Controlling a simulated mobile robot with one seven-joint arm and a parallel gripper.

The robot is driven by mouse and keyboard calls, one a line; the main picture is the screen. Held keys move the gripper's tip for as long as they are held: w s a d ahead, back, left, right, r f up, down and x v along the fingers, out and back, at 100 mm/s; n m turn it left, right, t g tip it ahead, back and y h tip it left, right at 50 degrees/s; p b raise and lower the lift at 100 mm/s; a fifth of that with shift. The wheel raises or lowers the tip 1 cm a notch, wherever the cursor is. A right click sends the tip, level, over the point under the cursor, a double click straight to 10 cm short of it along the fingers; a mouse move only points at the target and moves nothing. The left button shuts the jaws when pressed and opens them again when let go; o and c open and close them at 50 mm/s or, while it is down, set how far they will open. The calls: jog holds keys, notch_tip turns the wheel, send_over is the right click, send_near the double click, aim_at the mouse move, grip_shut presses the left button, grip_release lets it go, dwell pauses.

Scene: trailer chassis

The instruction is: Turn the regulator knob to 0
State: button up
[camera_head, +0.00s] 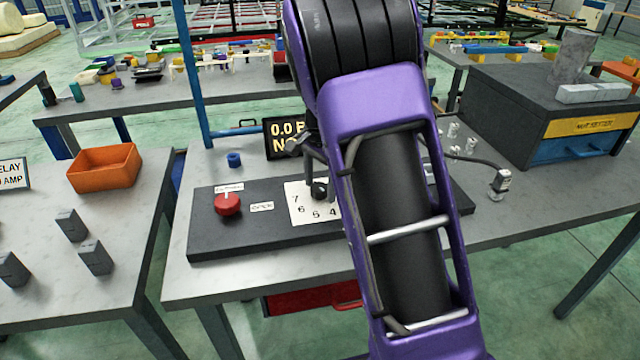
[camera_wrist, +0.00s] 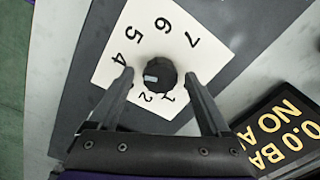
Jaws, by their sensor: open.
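The black regulator knob (camera_wrist: 160,72) stands on a white dial plate (camera_wrist: 112,72) with printed numbers, 7, 6, 5, 4, 2 and 1 being readable. A small pale mark shows on the knob's left side in the wrist view; I cannot tell exactly which number it points to. My gripper (camera_wrist: 159,76) is open, its two fingers on either side of the knob with small gaps; contact is not clear. In the head view the knob (camera_head: 319,190) and dial plate (camera_head: 298,197) are partly hidden behind my arm and gripper (camera_head: 314,172).
A dark panel (camera_head: 220,246) carries the dial and a red button (camera_head: 228,204). A display (camera_wrist: 280,133) reading "0.0 BA" and "NO A", cut off, stands beside the panel. A dark box (camera_head: 540,105) stands at right.

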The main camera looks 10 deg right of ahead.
grip_shut()
dwell(0.3)
jog(key=shift+n, duration=0.3)
